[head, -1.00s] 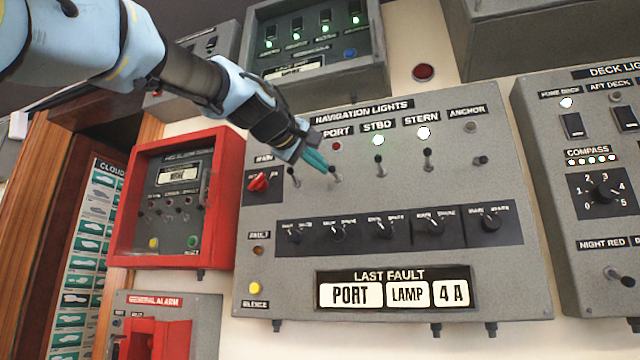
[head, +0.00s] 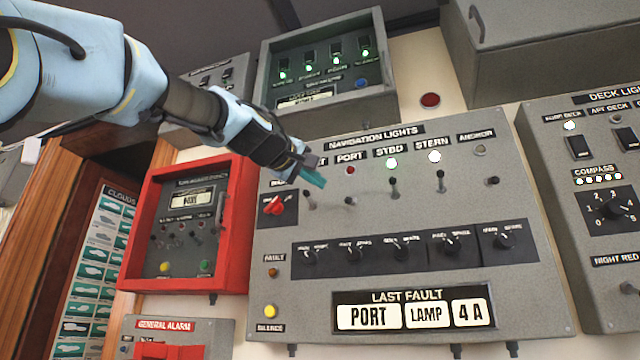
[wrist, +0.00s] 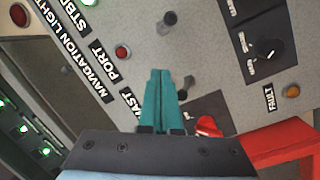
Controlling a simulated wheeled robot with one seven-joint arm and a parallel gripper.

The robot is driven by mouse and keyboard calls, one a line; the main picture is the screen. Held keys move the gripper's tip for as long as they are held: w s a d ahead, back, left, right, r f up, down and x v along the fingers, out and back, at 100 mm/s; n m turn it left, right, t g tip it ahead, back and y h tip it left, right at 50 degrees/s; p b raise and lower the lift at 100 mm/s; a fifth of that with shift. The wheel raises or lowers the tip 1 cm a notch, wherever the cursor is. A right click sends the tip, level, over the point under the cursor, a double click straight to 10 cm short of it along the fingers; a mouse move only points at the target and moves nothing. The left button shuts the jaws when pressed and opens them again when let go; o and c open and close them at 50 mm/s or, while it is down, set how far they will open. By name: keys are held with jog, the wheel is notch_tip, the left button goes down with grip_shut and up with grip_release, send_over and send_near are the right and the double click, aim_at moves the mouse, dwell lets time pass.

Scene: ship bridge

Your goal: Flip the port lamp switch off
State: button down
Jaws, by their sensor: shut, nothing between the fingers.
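The port switch (head: 350,200) is on the grey navigation lights panel (head: 450,290), under the PORT label and a red lamp (head: 350,170). Its lever looks short and tipped down, like the anchor switch, while the starboard lever (head: 394,187) stands up. In the wrist view the port switch (wrist: 167,20) shows as a dark stub beyond the fingertips. My gripper (head: 315,180), with teal fingers, is shut and empty. It is up and left of the port switch, apart from it, in front of the mast label. The fingers also fill the middle of the wrist view (wrist: 158,78).
The mast lever (head: 309,197) is just below my fingertips, with the red main knob (head: 273,205) to its left. The stern lever (head: 440,180) is further right. A red-framed box (head: 240,230) stands out left of the panel. The space before the panel's right half is clear.

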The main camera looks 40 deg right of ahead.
jog(key=f+b+v, duration=0.1)
jog(key=b+v, duration=0.1)
jog(key=v, duration=0.6)
jog(key=shift+a+f, duration=0.15)
jog(key=shift+f, duration=0.2)
jog(key=shift+s, duration=0.1)
